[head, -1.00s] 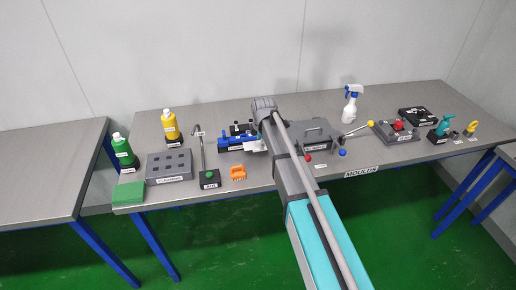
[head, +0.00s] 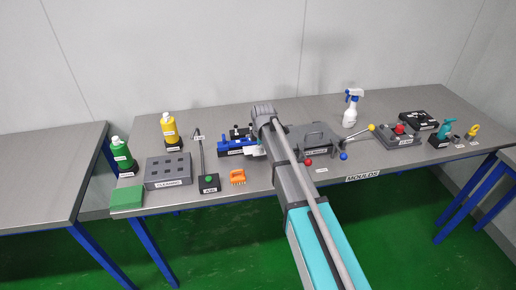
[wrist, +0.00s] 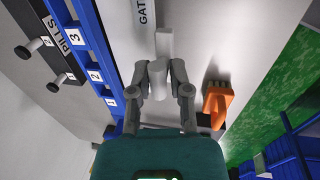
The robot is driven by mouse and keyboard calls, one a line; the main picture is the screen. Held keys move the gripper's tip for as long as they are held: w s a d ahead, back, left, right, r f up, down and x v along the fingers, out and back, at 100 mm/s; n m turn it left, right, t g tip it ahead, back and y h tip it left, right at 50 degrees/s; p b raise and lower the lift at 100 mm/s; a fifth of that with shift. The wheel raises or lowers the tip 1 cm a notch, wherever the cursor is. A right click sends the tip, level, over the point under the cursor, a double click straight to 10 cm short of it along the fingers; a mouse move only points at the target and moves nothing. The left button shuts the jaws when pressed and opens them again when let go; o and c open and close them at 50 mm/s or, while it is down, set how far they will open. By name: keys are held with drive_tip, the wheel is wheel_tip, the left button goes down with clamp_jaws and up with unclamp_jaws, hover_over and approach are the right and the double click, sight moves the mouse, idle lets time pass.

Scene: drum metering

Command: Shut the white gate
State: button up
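The white gate (wrist: 143,20) is a pale strip with a partly cut-off "GAT" label, at the top of the wrist view beside a blue numbered rail (wrist: 88,45). A pale upright knob (wrist: 158,80) stands between the fingers of my gripper (wrist: 160,72). The fingers are drawn in and press close on both sides of it, so my gripper looks shut on it. In the head view a small white part of the gate (head: 258,151) shows left of my arm, at the right end of the blue fixture (head: 234,148). My arm hides the fingers there.
An orange piece (head: 237,177) lies in front of the fixture; the air stand (head: 208,182) is to its left. A grey lidded mould (head: 312,138) with a red-knobbed lever is just right of my arm. The table's front edge is close.

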drive_tip(key=shift+s, duration=0.1)
clamp_jaws()
drive_tip(key=shift+w+a, duration=0.25)
drive_tip(key=shift+w, duration=0.65)
drive_tip(key=shift+w+a, duration=0.25)
drive_tip(key=shift+w, duration=0.65)
drive_tip(key=o, duration=0.8)
unclamp_jaws()
